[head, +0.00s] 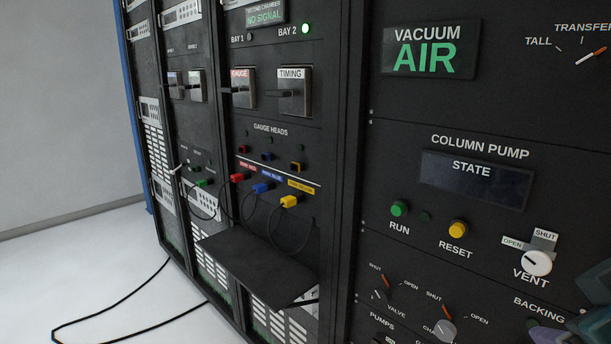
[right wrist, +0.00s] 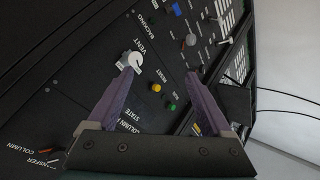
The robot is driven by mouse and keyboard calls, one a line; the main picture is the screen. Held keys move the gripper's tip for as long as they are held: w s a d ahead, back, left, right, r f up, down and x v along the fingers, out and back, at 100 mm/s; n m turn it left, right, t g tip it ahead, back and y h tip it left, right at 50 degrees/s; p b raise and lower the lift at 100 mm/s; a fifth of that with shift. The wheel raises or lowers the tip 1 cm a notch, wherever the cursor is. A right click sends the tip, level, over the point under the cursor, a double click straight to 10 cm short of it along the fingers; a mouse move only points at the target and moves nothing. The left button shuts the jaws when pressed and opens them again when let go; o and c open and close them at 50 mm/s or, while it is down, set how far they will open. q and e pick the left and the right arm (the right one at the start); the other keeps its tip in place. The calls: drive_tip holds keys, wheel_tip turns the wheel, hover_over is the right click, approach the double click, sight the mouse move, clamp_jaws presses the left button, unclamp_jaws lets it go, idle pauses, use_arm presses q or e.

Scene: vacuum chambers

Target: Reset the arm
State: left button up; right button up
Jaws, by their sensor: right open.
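My right gripper (right wrist: 163,72) is open and empty in front of the dark control panel, its two purple fingers spread. One fingertip overlaps the white VENT knob (right wrist: 131,61) in the right wrist view; I cannot tell whether they touch. The yellow RESET button (right wrist: 156,87) and green RUN button (right wrist: 171,106) show between the fingers. In the head view the right gripper (head: 570,318) is only partly visible at the lower right corner, below the VENT knob (head: 537,262). My left gripper is in neither view.
A black shelf (head: 255,268) juts from the rack left of the panel. Colored plugs with cables hang above it, including a yellow one (head: 290,201). A black cable (head: 110,318) lies on the pale floor. The VACUUM display (head: 428,52) reads AIR; the STATE display (head: 475,180) is blank.

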drive_tip(key=s+a+f+g+y, duration=0.2)
drive_tip(key=s+a+f+y, duration=0.15)
drive_tip(key=s, duration=0.45)
drive_tip(key=s+a+f+g+y, duration=0.2)
drive_tip(key=s+a+f, duration=0.25)
drive_tip(key=s, duration=0.25)
wheel_tip(320, 180, up, 29)
drive_tip(key=s+p, duration=0.1)
drive_tip(key=p, duration=2.7)
drive_tip(key=shift+s+a+f+g, duration=0.2)
drive_tip(key=shift+a+g, duration=0.1)
drive_tip(key=shift+a, duration=0.15)
